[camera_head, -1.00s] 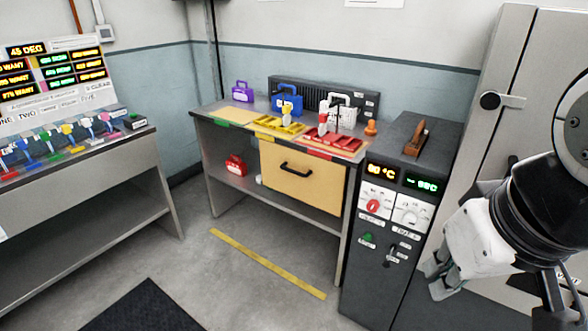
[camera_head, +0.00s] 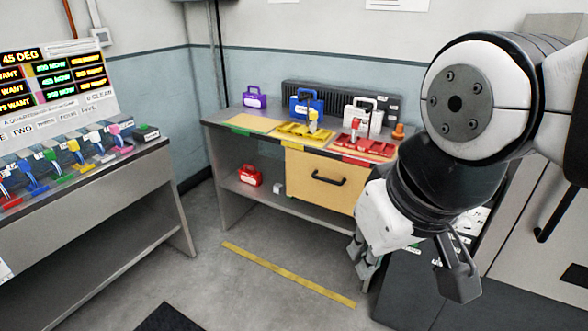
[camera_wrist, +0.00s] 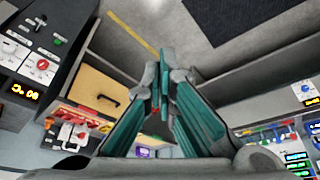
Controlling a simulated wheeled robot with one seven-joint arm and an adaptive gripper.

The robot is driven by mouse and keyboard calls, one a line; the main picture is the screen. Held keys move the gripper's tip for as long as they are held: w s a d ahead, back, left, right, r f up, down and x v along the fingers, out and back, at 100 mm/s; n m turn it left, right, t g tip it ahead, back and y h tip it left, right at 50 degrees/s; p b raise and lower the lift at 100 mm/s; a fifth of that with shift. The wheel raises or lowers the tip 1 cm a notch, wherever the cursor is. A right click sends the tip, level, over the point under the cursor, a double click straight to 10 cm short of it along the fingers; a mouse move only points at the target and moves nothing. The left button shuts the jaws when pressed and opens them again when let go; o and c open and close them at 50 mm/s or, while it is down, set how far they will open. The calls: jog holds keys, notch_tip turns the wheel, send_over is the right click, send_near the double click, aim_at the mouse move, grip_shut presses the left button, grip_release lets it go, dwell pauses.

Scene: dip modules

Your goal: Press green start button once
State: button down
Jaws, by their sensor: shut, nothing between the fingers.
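The green start button (camera_wrist: 57,41) is a small green spot on the dark control cabinet (camera_wrist: 75,22), at the upper left of the wrist view. In the head view my arm hides the button and most of the cabinet's control face. My gripper (camera_head: 360,262) is shut and empty, pointing down in front of the drawer bench. In the wrist view its fingers (camera_wrist: 164,85) meet near the middle, apart from the cabinet and to the right of the button.
The red knob (camera_wrist: 42,64) and a dark lever (camera_wrist: 38,22) are near the button. The bench (camera_head: 268,198) has a yellow drawer (camera_head: 318,180) and coloured trays on top. Another bench (camera_head: 90,215) stands at left. The floor (camera_head: 235,290) between them is clear.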

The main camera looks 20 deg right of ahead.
jog(key=w+d+f+m+g+y+b, duration=0.1)
jog(key=w+f+m+y+b, duration=0.3)
jog(key=w+f+m+b, duration=0.5)
jog(key=w+d+f+m+y+b, duration=0.25)
jog(key=w+f+m+b, duration=0.35)
jog(key=w+f, duration=0.45)
jog(key=w+d+f+m+t+y+b, duration=0.2)
jog(key=w+d+f+m+t+b, duration=0.4)
jog(key=w+d+f+m, duration=0.45)
jog(key=s+d+f+m+t+h+b, duration=0.3)
jog(key=d+f+m, duration=0.6)
jog(key=d, duration=0.5)
jog(key=s+d+f+m+t+h+b, duration=0.3)
jog(key=d+f+m+h+b, duration=0.3)
jog(key=d+f+m, duration=0.4)
jog(key=d+f+t, duration=0.1)
jog(key=d+f, duration=0.2)
jog(key=f, duration=0.1)
jog(key=shift+d+h, duration=0.35)
